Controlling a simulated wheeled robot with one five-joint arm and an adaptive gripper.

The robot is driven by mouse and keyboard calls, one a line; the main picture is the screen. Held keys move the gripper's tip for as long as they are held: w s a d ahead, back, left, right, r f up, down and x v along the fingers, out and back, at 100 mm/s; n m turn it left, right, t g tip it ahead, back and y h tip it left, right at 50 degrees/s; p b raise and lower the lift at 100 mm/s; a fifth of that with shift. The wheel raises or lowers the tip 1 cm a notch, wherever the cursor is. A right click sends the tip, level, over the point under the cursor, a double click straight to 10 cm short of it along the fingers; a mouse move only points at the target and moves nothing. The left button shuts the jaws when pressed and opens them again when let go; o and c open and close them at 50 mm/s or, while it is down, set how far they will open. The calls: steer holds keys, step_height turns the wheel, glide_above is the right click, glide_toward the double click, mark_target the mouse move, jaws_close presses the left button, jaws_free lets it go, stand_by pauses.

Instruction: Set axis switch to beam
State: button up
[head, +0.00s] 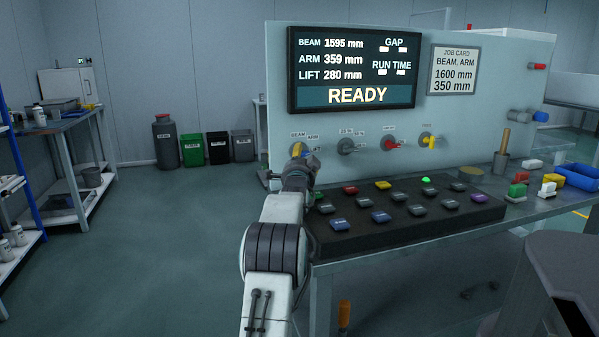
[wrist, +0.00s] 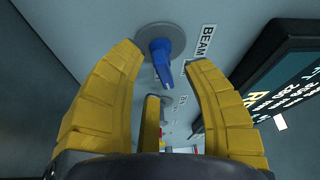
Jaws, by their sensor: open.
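The axis switch is a blue lever knob (wrist: 163,66) on a round grey plate, seen in the wrist view beside a BEAM label (wrist: 207,43). Its lever points down and slightly right in that picture. My gripper (head: 299,150) is at the switch in the head view, below the BEAM, ARM, LIFT lettering, and hides most of it. In the wrist view my yellow fingers are open, one on either side of the knob; I cannot tell whether they touch it. The display (head: 352,68) reads BEAM 1595 mm, ARM 359 mm, LIFT 280 mm, READY.
Other knobs sit right of the switch: a grey one (head: 346,146), a red one (head: 393,144) and a yellow one (head: 431,141). A black button pad (head: 420,228) lies below. The job card (head: 453,70) reads BEAM, ARM, 1600 mm, 350 mm.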

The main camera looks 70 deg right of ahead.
steer(key=shift+v, duration=5.6)
